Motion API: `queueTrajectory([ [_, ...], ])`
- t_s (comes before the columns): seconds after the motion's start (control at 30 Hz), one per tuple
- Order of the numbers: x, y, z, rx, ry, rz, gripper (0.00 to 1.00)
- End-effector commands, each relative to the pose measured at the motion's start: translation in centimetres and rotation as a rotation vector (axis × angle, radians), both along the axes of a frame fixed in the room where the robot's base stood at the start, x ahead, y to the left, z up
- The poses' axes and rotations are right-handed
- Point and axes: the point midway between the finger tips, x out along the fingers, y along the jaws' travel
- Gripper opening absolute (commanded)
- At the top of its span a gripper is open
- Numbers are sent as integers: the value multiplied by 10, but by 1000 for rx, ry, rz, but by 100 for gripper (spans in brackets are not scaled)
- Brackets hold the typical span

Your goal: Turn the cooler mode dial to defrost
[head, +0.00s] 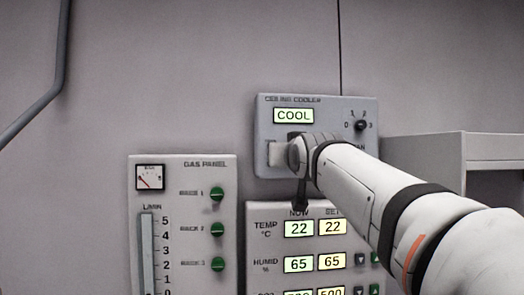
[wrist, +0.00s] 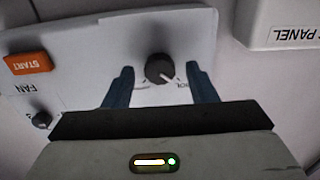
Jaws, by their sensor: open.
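The cooler panel (head: 325,106) is a grey box on the wall, and its lit display (head: 293,116) reads COOL. The mode dial (wrist: 159,66) is a round black knob with a white pointer, in the upper middle of the wrist view. Its pointer aims to the lower right there, towards a partly hidden label ending in "OL". My gripper (wrist: 160,74) is open, with one dark finger on each side of the dial and a visible gap on both sides. In the head view my gripper (head: 293,156) is at the panel's lower left and hides the dial.
A gas panel (head: 181,172) is at left, a climate panel (head: 265,216) below. A grey cabinet (head: 430,147) stands right.

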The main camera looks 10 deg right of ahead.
Motion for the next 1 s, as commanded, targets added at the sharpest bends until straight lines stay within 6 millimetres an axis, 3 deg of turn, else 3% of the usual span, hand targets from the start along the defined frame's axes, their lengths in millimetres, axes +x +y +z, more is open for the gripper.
queueTrajectory([
  [0.3, 4, -1, 0, 0, 0, -1, 52],
  [0.83, 4, -1, -1, 0, 1, -2, 8],
  [0.87, 4, -8, 0, 3, 1, -8, 7],
  [1.0, 4, -2, -1, 6, 1, -3, 7],
])
